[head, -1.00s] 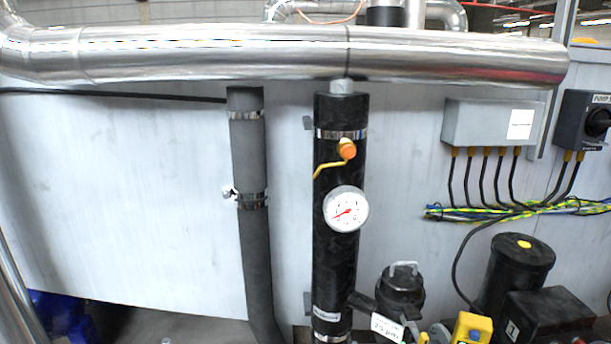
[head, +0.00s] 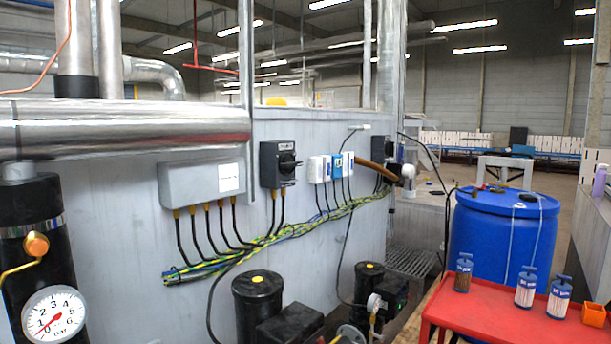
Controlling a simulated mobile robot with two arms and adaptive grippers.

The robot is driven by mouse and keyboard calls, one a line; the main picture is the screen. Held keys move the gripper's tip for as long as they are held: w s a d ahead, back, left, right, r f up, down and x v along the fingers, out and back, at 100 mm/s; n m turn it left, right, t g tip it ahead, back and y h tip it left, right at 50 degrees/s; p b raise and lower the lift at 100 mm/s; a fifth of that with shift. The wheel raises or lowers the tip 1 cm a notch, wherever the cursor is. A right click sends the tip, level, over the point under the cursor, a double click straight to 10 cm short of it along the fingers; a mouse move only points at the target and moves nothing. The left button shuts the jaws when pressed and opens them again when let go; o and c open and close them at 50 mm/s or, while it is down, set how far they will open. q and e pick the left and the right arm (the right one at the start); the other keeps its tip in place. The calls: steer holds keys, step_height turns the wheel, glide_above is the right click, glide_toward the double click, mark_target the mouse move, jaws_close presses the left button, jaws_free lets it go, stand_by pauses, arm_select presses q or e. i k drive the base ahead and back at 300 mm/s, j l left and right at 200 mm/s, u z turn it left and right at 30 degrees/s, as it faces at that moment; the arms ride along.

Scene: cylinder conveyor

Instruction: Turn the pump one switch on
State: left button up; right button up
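A dark switch box with a black rotary knob (head: 286,162) is mounted on the grey wall panel, right of a grey junction box (head: 200,184). A small label sits above the knob; its text is too small to read now, though the earlier frame shows "PUMP" on it. A second dark box with a round knob (head: 390,152) is farther right along the panel. Neither knob's on or off position can be made out for sure. Neither of my grippers is in view.
Bundled green, yellow and blue cables (head: 300,230) run below the boxes. Black pump motors (head: 258,300) stand beneath them. A pressure gauge (head: 54,312) is at lower left. A blue barrel (head: 500,245) and red table (head: 480,318) with bottles stand at right.

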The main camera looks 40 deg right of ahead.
mark_target(288, 163)
steer(key=z, duration=1.15)
steer(key=i+l+u, duration=0.05)
